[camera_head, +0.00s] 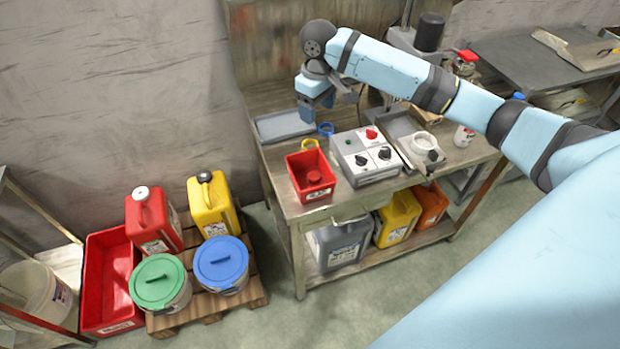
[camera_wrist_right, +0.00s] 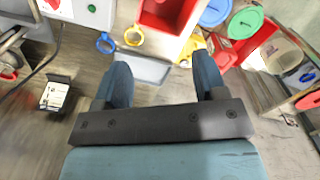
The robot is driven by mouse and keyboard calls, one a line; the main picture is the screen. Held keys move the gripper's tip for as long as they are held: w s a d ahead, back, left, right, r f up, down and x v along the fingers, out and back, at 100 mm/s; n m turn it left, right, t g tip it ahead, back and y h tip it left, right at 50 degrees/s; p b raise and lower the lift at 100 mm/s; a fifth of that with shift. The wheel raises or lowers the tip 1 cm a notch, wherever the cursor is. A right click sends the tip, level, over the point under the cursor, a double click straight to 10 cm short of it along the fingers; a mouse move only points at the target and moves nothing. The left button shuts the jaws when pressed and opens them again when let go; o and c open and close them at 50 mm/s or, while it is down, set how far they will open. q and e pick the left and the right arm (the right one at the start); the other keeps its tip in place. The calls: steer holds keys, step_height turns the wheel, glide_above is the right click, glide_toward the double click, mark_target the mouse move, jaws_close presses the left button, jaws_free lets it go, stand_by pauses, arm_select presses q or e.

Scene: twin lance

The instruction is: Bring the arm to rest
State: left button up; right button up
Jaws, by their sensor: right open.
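My right arm reaches across from the right in the head view, light blue with dark joints. My right gripper (camera_head: 316,108) points down over the back left of the wooden workbench (camera_head: 287,205), beside the grey tray (camera_head: 272,127). In the right wrist view its two blue fingers (camera_wrist_right: 160,72) stand wide apart with nothing between them. The grey tray also shows past the fingertips in that view (camera_wrist_right: 145,70). A blue ring (camera_head: 326,129) and a yellow ring (camera_head: 310,145) lie near the gripper, apart from it. My left gripper is not in view.
A red bin (camera_head: 300,188) and a grey control box (camera_head: 365,165) with a red button stand at the bench front. Canisters and lidded buckets stand on a pallet (camera_head: 253,293) at left, by a red crate (camera_head: 95,285). A grey table (camera_head: 515,55) stands at back right.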

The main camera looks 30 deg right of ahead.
steer(key=shift+r, duration=0.1)
stand_by(0.3)
steer(key=s+a+f+n+t+y, duration=0.15)
steer(key=s+a+f, duration=0.25)
steer(key=a+f, duration=0.45)
steer(key=s+a+f+t+y, duration=0.35)
steer(key=a+f, duration=0.35)
steer(key=f, duration=0.3)
steer(key=s+f+m+t+h, duration=0.1)
steer(key=s+f+t, duration=0.2)
steer(key=s, duration=0.6)
steer(key=s+a+f+t, duration=0.1)
steer(key=s+f+t, duration=0.2)
steer(key=s, duration=0.7)
steer(key=shift+a+m+h, duration=0.3)
steer(key=shift+m+h, duration=0.05)
steer(key=shift+h, duration=0.05)
steer(key=shift+f, duration=0.1)
